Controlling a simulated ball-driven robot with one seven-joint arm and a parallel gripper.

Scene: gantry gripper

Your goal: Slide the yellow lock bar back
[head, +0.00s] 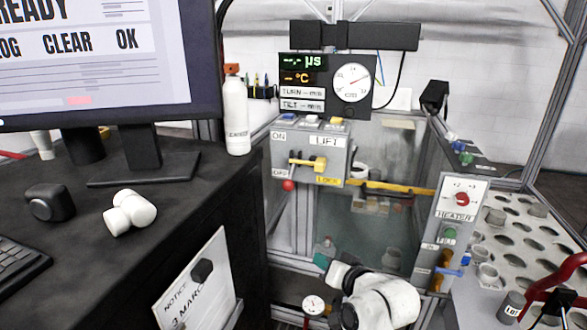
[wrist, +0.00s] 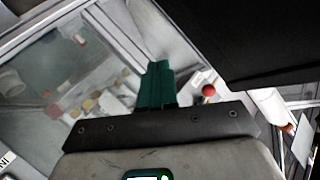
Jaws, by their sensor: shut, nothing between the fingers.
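The yellow lock bar (head: 400,188) runs level to the right from beneath the grey lift panel (head: 310,150), across the front of the glass tank. A yellow LOCK label (head: 327,181) is on the panel's lower edge beside it. My gripper (head: 323,254) is low in front of the tank, below the lock bar and apart from it. In the wrist view its green fingers (wrist: 156,84) are together and empty. I cannot make out the lock bar in the wrist view.
A yellow lever (head: 308,163) sits on the lift panel, with a red knob (head: 288,185) below it; the knob also shows in the wrist view (wrist: 209,90). The heater panel (head: 456,210) stands right of the tank. A black desk (head: 190,215) fills the left.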

